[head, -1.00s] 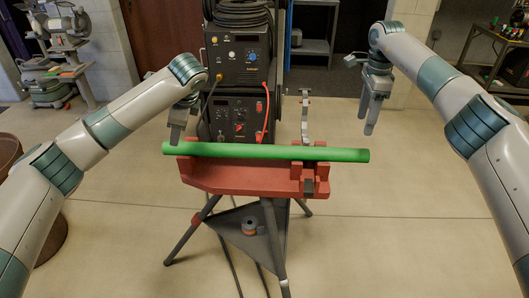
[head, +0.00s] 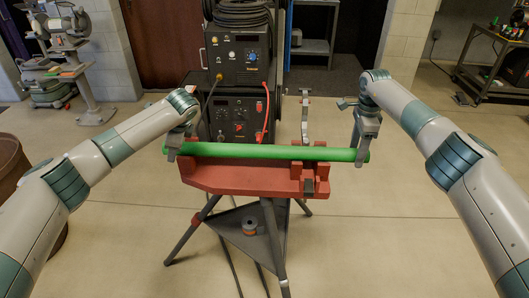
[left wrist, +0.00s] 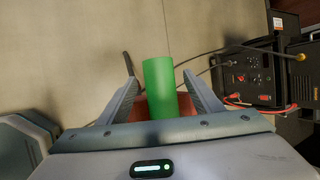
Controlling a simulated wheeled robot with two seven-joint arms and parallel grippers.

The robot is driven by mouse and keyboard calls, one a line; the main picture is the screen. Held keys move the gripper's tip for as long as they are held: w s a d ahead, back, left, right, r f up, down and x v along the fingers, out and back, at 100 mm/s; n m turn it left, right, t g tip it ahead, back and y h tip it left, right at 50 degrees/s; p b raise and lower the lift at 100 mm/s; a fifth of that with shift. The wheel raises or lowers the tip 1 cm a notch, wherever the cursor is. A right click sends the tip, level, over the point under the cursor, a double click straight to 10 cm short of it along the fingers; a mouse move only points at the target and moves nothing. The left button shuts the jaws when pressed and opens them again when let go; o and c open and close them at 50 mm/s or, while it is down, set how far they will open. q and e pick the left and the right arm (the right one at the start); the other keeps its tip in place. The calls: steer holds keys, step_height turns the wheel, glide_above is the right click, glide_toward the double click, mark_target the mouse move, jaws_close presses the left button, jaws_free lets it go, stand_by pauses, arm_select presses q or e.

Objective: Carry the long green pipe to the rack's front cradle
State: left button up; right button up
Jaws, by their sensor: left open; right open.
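The long green pipe (head: 260,151) lies level across the top of a red stand (head: 240,179) on tripod legs, and both its ends overhang. My left gripper (head: 172,153) is at the pipe's left end. In the left wrist view the left gripper (left wrist: 158,85) is open, with the pipe end (left wrist: 159,76) between its fingers and a gap on each side. My right gripper (head: 361,158) is at the pipe's right end and is open, its fingers around the pipe. I cannot make out which part is the rack's front cradle.
Black welding machines (head: 237,85) with cables stand behind the red stand. A grey shelf (head: 312,45) is at the back, a work table (head: 495,60) at the far right, and a bench machine (head: 75,50) at the far left.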

arm_select(q)
jaws_close()
arm_select(e)
jaws_close()
arm_select(q)
steer(key=shift+w+r+p, duration=0.1)
steer(key=shift+r+p, duration=0.2)
arm_select(e)
steer(key=shift+w+r, duration=0.1)
steer(key=shift+r, duration=0.15)
